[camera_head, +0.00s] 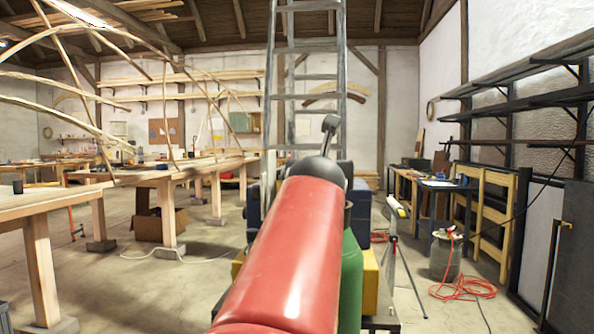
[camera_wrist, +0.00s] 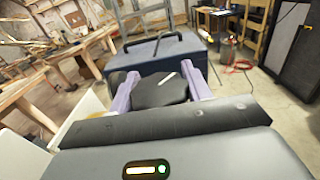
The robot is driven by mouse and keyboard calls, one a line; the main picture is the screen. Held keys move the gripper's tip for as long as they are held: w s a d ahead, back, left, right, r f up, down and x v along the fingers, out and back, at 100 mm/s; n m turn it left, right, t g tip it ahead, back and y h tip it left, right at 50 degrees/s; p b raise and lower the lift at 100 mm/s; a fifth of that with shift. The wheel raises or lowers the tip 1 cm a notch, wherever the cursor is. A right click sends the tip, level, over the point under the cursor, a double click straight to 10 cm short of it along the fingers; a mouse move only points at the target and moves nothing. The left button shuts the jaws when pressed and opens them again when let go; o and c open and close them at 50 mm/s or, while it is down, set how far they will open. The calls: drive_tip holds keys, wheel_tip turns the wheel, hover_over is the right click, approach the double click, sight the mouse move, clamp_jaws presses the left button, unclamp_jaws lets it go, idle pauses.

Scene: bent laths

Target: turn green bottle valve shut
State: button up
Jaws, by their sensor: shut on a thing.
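The green bottle (camera_head: 351,280) stands upright behind my red arm in the head view. Only a strip of its right side and shoulder shows; the rest is hidden. In the wrist view my gripper (camera_wrist: 160,73) has its two lavender fingers on either side of a dark valve knob (camera_wrist: 158,93), shut on it. A thin slanted white mark shows on the knob's top. The bottle's body does not show in the wrist view. My gripper's fingers cannot be made out in the head view.
A blue chest (camera_wrist: 155,52) lies just beyond the fingers. A ladder (camera_head: 305,75) rises behind. Wooden benches (camera_head: 40,205) with bent laths fill the left. A grey canister (camera_head: 446,255) and an orange hose (camera_head: 465,287) lie on the right.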

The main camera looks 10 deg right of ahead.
drive_tip(key=shift+d+f+m+g+h, duration=0.1)
drive_tip(key=shift+m+g+h, duration=0.4)
drive_tip(key=shift+m+h, duration=0.6)
drive_tip(key=o, duration=1)
drive_tip(key=shift+c, duration=0.2)
drive_tip(key=shift+s, duration=0.1)
drive_tip(key=b+v, duration=0.1)
drive_tip(key=v, duration=0.6)
drive_tip(key=shift+s+a, duration=0.25)
drive_tip(key=shift+a, duration=0.05)
